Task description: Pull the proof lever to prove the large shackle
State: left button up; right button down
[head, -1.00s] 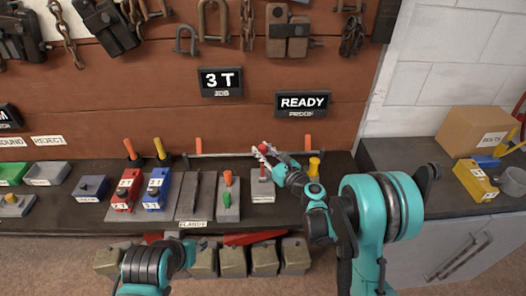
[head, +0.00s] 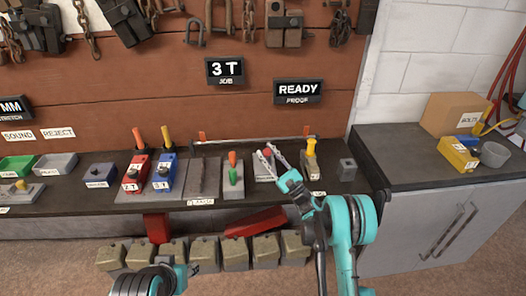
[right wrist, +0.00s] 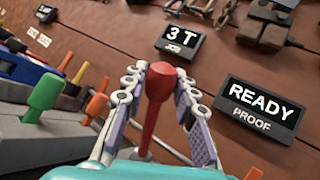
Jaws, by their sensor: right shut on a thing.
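The proof lever, with a red knob, stands on its grey base (head: 265,177). The red knob (right wrist: 159,83) shows between the fingers in the right wrist view. My right gripper (head: 266,158) is shut on the knob from the near right. In the right wrist view its two jointed fingers (right wrist: 158,90) flank the knob, and a red shaft runs below. The PROOF sign (head: 298,91) above reads READY. I cannot tell which shackle is the large one. My left arm shows at the bottom left, but its gripper is not in view.
The 3 T job sign (head: 226,70) hangs on the board. Red and blue blocks stand at left. A cardboard box (head: 452,113) sits on the right counter.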

jog(key=shift+s+f+n+g+y, duration=0.35)
jog(key=shift+s+f+n+y, duration=0.35)
jog(key=shift+n+y, duration=0.45)
jog(key=shift+s+f+n+g+y, duration=0.35)
jog(key=shift+s+f+n+y, duration=0.35)
jog(key=shift+n+y, duration=0.4)
jog(key=shift+f, duration=0.15)
jog(key=c, duration=1.2)
grip_release()
jog(key=s+d, duration=0.2)
jog(key=d, duration=0.1)
jog(key=s+d, duration=0.5)
jog(key=d, duration=0.2)
jog(key=shift+s+d+f, duration=0.1)
jog(key=shift+s+f, duration=0.3)
